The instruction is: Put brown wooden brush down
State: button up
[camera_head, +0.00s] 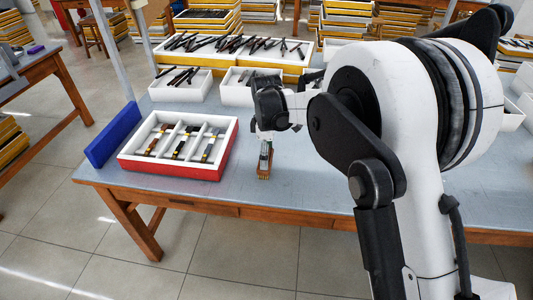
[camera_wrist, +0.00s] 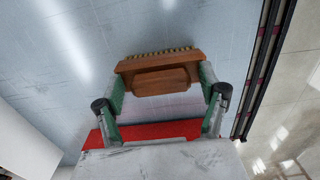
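The brown wooden brush (camera_head: 263,173) is near the table's front edge, right of the white tray. In the wrist view the brush (camera_wrist: 160,76) shows its wooden back and a row of pale bristles along its far side. My gripper (camera_head: 266,158) points down with the brush at its fingertips. In the wrist view my gripper's (camera_wrist: 162,82) green fingers meet the two ends of the brush, shut on it. The brush is very close to the tabletop (camera_head: 320,180); I cannot tell whether it touches.
A white divided tray (camera_head: 226,149) with a red front holds several eyeglass parts to the left. A blue panel (camera_head: 110,135) stands beside it. White boxes (camera_head: 183,88) with dark frames fill the back. The tabletop around the brush is clear.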

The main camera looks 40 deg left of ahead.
jog(key=shift+r, duration=0.1)
notch_tip(320, 180, up, 12)
jog(key=p, duration=0.1)
dwell(0.5)
jog(key=shift+r, duration=0.1)
